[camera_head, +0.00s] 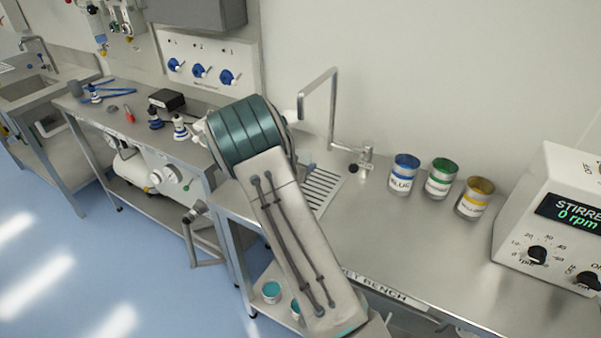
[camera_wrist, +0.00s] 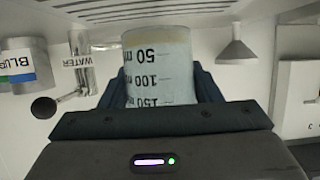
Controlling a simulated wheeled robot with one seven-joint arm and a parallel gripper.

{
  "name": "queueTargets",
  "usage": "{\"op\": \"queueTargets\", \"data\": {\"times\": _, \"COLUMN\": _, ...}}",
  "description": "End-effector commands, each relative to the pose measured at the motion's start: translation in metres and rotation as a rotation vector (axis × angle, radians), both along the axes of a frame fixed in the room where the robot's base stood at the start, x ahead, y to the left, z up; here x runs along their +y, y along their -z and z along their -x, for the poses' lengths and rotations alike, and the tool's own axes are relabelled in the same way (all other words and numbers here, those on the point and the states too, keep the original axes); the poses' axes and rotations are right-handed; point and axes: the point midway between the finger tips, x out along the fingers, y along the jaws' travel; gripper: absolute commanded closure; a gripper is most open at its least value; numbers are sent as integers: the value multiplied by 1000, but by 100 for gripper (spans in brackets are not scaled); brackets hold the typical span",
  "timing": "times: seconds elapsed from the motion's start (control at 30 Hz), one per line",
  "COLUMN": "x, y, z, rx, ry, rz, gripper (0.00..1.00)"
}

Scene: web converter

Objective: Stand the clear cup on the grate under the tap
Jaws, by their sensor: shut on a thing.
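The clear cup (camera_wrist: 158,68) is between the fingers of my gripper (camera_wrist: 160,85), which is shut on it. Its marks read upside down in the wrist view, with the 50 mark toward the grate. The slotted grate (camera_wrist: 150,8) shows along the top of that view, close past the cup's end; I cannot tell whether they touch. In the head view the grate (camera_head: 322,187) is partly hidden by my arm, which also hides the cup and most of my gripper. The tap (camera_head: 334,100) rises behind the grate; its WATER-labelled base shows in the wrist view (camera_wrist: 80,72).
Blue (camera_head: 404,174), green (camera_head: 441,179) and yellow (camera_head: 474,197) labelled jars stand right of the tap. A stirrer box (camera_head: 553,225) is at the far right. The bench (camera_head: 400,250) is clear in front of the jars. A grey cone (camera_wrist: 237,48) shows in the wrist view.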

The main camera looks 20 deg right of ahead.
Motion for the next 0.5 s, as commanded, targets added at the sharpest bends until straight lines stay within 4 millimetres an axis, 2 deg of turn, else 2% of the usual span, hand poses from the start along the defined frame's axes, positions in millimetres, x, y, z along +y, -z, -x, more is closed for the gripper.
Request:
{"op": "queueTargets", "data": {"times": 0.2, "x": 0, "y": 28, "z": 0, "rx": 4, "ry": -2, "rz": 1, "gripper": 69}}
{"op": "queueTargets", "data": {"times": 0.5, "x": 0, "y": 34, "z": 0, "rx": 1, "ry": -1, "rz": 0, "gripper": 69}}
